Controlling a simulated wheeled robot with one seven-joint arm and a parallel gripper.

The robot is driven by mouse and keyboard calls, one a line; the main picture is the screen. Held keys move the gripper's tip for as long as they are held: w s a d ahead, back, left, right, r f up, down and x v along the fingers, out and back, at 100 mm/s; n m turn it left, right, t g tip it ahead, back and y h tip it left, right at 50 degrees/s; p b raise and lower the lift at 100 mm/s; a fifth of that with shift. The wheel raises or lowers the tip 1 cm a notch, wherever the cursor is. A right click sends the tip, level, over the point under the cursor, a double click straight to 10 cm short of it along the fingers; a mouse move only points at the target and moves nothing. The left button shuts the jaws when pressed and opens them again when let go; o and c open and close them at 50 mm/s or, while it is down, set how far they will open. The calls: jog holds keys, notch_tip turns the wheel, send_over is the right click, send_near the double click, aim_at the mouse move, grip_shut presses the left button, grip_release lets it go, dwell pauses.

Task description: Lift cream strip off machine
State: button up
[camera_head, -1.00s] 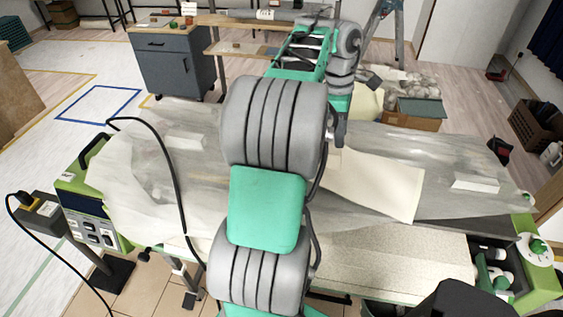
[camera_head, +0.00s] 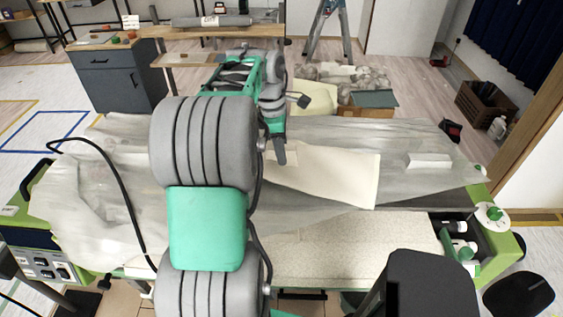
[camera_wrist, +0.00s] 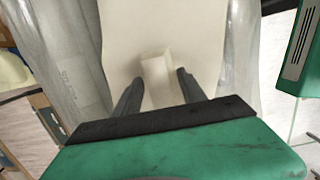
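The cream strip (camera_head: 335,175) lies across the translucent sheeting on the machine, right of my arm in the head view. Its left part is hidden behind my arm. In the wrist view the strip (camera_wrist: 165,25) runs upward from my gripper (camera_wrist: 160,77). A small pale block (camera_wrist: 158,82) sits on the strip between my two dark fingers. The fingers are apart, with a narrow gap showing beside the block, so my gripper looks open around it. The machine has a green right end (camera_head: 505,245) and a speckled cream bed (camera_head: 345,245).
Wrinkled translucent sheeting (camera_head: 430,190) covers much of the machine, with a white block (camera_head: 429,160) on it at right. A black cable (camera_head: 120,185) arches at left.

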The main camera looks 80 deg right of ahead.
grip_shut()
dwell(0.6)
